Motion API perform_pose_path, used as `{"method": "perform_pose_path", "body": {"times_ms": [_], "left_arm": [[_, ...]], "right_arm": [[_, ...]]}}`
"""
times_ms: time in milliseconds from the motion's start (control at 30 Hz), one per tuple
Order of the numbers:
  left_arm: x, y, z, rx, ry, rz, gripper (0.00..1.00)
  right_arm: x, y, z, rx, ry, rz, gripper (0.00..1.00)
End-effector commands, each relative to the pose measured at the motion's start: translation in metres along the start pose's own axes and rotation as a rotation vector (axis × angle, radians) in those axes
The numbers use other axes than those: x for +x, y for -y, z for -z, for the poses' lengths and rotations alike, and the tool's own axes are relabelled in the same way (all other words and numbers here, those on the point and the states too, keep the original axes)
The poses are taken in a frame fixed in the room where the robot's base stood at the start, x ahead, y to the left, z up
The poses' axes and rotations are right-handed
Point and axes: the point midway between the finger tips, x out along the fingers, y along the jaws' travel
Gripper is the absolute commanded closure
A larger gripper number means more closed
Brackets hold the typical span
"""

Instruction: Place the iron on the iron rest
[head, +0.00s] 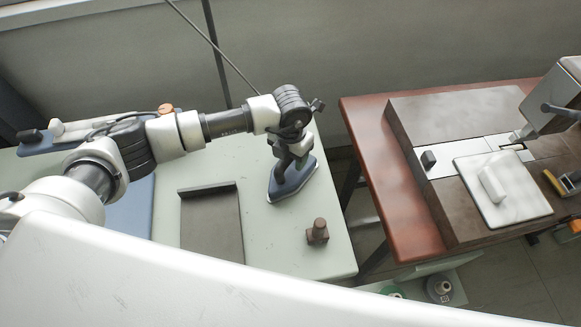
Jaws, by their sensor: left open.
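The iron (292,182), blue-grey with a pointed sole, lies on the pale green table (330,225) near its right side. My left gripper (298,148) is open, right over the iron's top. The gripper covers the handle, and I cannot tell whether the fingers touch it. A dark grey plate with a raised back lip, which looks like the iron rest (212,222), lies on the table to the left of the iron. Its near end is hidden behind a white part in the foreground. The plate is empty where it shows. My right gripper is not in view.
A brown peg (317,232) stands on the table in front of the iron. A blue board (130,215) lies to the left, partly under my arm. A reddish-brown table (385,180) with a sewing machine (555,100) stands at the right, across a gap.

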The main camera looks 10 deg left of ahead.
Motion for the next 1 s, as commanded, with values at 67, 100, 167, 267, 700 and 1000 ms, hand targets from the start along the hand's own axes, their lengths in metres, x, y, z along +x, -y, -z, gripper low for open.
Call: {"method": "perform_pose_path", "body": {"times_ms": [67, 100, 167, 267, 700, 1000], "left_arm": [[0.002, 0.0001, -0.0002, 0.0, 0.0, 0.0, 0.44], [0.0022, 0.0001, -0.0003, 0.001, 0.001, 0.0, 0.44], [0.0022, 0.0001, -0.0003, 0.001, 0.001, 0.0, 0.44], [0.002, 0.0002, -0.0003, 0.001, 0.001, 0.0, 0.48], [0.0015, 0.0001, -0.0005, 0.001, 0.001, 0.0, 1.0], [0.0013, 0.0, -0.0006, 0.0, 0.002, 0.0, 1.0]], "right_arm": [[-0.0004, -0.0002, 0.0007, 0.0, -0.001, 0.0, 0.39], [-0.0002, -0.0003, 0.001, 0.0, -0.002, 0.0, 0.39], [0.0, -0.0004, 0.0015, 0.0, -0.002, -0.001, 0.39], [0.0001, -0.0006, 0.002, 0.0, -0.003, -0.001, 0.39], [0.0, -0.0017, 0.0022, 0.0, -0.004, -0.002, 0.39], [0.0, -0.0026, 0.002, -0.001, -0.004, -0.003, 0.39]]}}
